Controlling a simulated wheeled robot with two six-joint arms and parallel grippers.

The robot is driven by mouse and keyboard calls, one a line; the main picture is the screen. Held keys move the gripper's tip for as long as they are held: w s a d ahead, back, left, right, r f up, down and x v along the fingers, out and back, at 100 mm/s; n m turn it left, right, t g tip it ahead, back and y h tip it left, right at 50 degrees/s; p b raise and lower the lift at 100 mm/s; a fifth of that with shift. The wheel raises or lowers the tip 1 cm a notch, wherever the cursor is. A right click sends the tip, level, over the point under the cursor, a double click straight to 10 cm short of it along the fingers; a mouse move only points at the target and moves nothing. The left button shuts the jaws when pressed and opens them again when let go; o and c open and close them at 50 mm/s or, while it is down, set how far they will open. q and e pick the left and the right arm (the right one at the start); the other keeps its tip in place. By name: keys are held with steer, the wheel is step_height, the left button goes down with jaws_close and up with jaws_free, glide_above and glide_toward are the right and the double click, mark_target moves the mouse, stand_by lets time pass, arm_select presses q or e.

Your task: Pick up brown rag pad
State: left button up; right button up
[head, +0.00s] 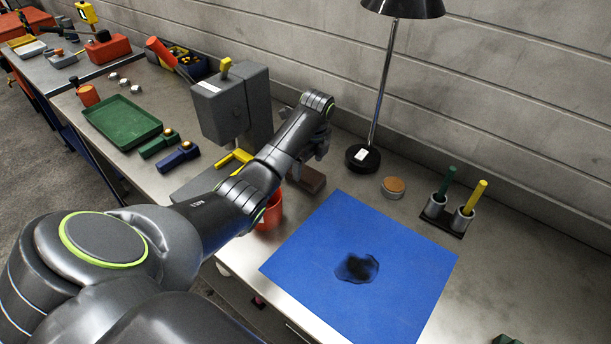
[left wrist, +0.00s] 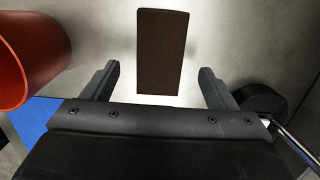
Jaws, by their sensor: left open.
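The brown rag pad (head: 309,180) is a dark brown flat block on the metal bench, just behind the blue mat and partly hidden by my left arm. In the left wrist view the pad (left wrist: 161,50) lies ahead, upright in the picture, centred between the fingers. My left gripper (head: 318,150) is above and beside the pad, pointing down, mostly hidden by its own wrist. In the left wrist view the gripper (left wrist: 158,73) is open, with nothing between its fingers; the pad appears apart from both. My right gripper is not in view.
A red cup (head: 269,212) stands left of the pad, also close in the left wrist view (left wrist: 30,50). A lamp base (head: 362,158) stands to the right. The blue mat (head: 320,250) bears a black stain. A grey machine (head: 228,105) stands left.

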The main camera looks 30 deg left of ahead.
mark_target(306, 173)
arm_select(q)
steer(key=shift+a+f+p, duration=0.25)
steer(key=shift+f, duration=0.85)
steer(key=shift+a+f+p, duration=0.2)
steer(key=shift+f, duration=0.85)
steer(key=c, duration=1.1)
steer(key=shift+o, duration=0.2)
step_height(306, 173, up, 10)
steer(key=b, duration=0.2)
